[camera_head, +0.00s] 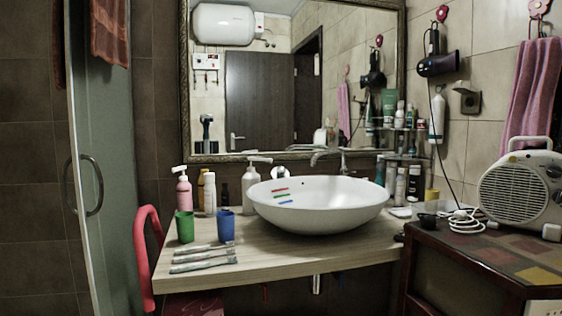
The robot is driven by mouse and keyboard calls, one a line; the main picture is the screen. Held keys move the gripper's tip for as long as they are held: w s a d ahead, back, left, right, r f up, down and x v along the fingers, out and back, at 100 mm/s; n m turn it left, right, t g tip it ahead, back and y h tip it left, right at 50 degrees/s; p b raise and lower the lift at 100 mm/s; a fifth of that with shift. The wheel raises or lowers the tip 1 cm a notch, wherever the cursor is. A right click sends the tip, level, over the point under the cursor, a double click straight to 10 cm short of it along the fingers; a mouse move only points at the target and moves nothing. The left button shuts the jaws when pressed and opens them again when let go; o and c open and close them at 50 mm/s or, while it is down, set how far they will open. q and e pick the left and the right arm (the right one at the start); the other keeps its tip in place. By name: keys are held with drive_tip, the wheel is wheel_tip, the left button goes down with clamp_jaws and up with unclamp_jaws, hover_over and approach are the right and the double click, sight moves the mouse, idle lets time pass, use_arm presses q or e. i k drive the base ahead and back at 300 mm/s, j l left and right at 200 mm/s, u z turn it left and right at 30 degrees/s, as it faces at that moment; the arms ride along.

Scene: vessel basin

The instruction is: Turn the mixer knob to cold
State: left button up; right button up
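A chrome mixer tap (343,161) stands behind the white oval vessel basin (322,213), at its back right. Its upper part shows against the mirror's lower edge. The basin hides its lower part, and its knob is too small to make out which way it is turned. Short red, green and blue strips show on the left inside of the basin. Neither my left nor my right gripper is in view.
The wooden counter (330,254) holds a green cup (185,226), a blue cup (226,225), several toothbrushes and bottles left of the basin. Shelves of bottles stand behind right. A heater (522,192) sits on the right cabinet. A mirror (265,95) hangs behind.

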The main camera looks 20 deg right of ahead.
sight(281, 170)
drive_tip(key=i, duration=0.4)
drive_tip(key=z, duration=1.65)
